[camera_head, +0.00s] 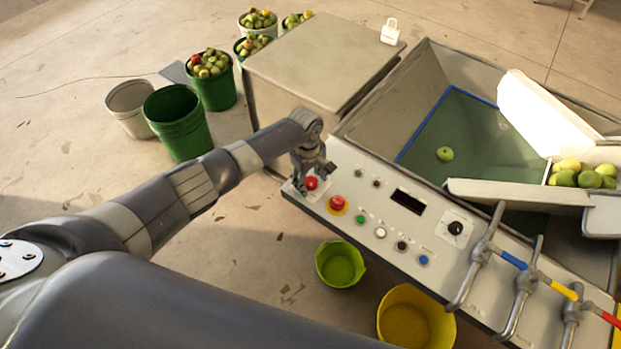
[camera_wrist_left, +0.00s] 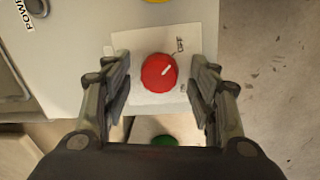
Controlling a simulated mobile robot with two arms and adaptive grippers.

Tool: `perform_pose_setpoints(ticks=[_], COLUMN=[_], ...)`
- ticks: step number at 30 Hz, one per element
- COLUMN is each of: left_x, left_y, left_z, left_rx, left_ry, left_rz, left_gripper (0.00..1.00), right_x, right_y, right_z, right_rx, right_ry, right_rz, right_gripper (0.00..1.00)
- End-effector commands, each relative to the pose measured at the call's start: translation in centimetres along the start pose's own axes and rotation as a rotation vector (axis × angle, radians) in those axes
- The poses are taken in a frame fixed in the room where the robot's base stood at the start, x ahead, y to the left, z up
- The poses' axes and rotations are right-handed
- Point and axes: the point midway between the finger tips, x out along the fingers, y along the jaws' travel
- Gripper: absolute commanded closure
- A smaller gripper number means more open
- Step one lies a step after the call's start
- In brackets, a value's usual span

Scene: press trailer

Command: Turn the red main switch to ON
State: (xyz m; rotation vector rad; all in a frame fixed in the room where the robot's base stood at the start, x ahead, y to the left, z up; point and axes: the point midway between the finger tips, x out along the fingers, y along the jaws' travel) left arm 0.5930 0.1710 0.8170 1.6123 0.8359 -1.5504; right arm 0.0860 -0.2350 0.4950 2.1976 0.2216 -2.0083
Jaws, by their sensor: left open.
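The red main switch (camera_head: 312,183) is a round red knob at the left end of the control panel. In the left wrist view the red main switch (camera_wrist_left: 159,72) sits on a white plate (camera_wrist_left: 125,42), with a white pointer line slanting toward the upper right, near a small printed label. My left gripper (camera_head: 309,180) is at the switch. In the left wrist view the left gripper (camera_wrist_left: 160,82) is open, with one finger on each side of the knob and visible gaps on both sides. My right gripper is not in view.
A red button on a yellow base (camera_head: 337,204) is beside the switch, followed by a green button (camera_head: 360,219) and a black dial (camera_head: 455,228). Levers with coloured grips stand at the right. A green bucket (camera_head: 340,264) and a yellow bucket (camera_head: 416,318) are below the panel.

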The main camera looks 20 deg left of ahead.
Motion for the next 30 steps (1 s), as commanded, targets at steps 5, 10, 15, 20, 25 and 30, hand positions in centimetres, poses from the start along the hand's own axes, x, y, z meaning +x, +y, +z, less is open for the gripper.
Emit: perform_pose_setpoints(ticks=[5, 10, 15, 20, 25, 30], left_x=[0.24, 0.22, 0.22, 0.22, 0.22, 0.2], left_y=[0.03, 0.03, 0.02, 0.01, 0.0, -0.01], left_z=[-0.01, -0.01, -0.01, -0.02, -0.01, -0.02], left_rx=[0.0, 0.0, 0.0, 0.001, 0.018, 0.081], left_ry=[0.0, 0.0, 0.0, 0.0, -0.001, -0.007], left_rz=[0.001, 0.001, 0.001, 0.001, 0.0, 0.0], left_gripper=[0.46, 0.51, 0.89, 0.91, 0.9, 0.9], right_x=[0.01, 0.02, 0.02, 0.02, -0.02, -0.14], right_y=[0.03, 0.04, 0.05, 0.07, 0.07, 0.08], right_z=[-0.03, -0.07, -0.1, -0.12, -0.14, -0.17], right_rx=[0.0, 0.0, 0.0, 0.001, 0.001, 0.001], right_ry=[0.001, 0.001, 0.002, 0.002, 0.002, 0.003], right_rz=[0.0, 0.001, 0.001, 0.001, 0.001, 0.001], right_gripper=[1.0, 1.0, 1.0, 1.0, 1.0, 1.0])
